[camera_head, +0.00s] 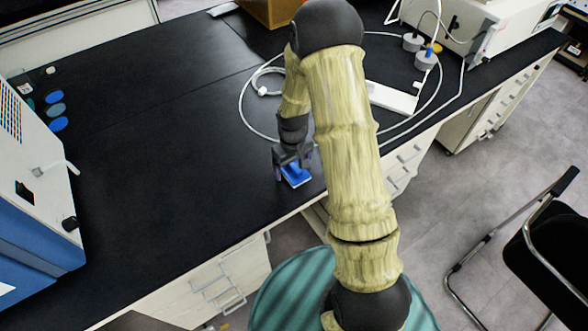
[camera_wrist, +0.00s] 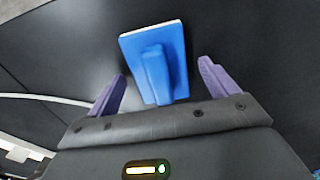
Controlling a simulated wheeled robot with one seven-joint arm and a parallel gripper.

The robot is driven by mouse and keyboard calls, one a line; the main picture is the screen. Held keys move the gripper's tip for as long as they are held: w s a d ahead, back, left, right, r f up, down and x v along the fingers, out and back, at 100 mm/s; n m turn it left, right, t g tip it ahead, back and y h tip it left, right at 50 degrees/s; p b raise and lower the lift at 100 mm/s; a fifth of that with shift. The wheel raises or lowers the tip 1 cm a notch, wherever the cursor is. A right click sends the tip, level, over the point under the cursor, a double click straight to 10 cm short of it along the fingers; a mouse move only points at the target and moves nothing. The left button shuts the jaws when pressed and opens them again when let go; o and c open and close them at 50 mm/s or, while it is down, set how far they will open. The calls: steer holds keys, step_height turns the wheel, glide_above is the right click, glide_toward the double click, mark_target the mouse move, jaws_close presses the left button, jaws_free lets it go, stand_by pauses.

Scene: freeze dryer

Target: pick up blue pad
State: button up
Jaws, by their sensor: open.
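The blue pad (camera_head: 296,174) lies on the black bench top near its front edge. In the wrist view the blue pad (camera_wrist: 172,52) is a flat blue plate with a raised blue handle and a pale edge along its far side. My gripper (camera_head: 292,161) is just above the pad, pointing down, and hides part of it in the head view. In the wrist view the two purple fingers of my gripper (camera_wrist: 163,82) are apart, one on each side of the handle. Gaps show between the fingers and the handle, so I hold nothing.
A white cable (camera_head: 243,110) loops over the black bench (camera_head: 150,130) around my arm. A white and blue machine (camera_head: 35,190) stands at the left, with blue round items (camera_head: 57,109) beside it. A black chair (camera_head: 550,240) is at the right. The bench's middle is clear.

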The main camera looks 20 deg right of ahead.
mark_target(293, 164)
stand_by(0.3)
steer(key=c, duration=1.2)
steer(key=shift+o, duration=0.2)
steer(key=shift+r, duration=0.15)
step_height(293, 164, up, 10)
steer(key=shift+f, duration=0.1)
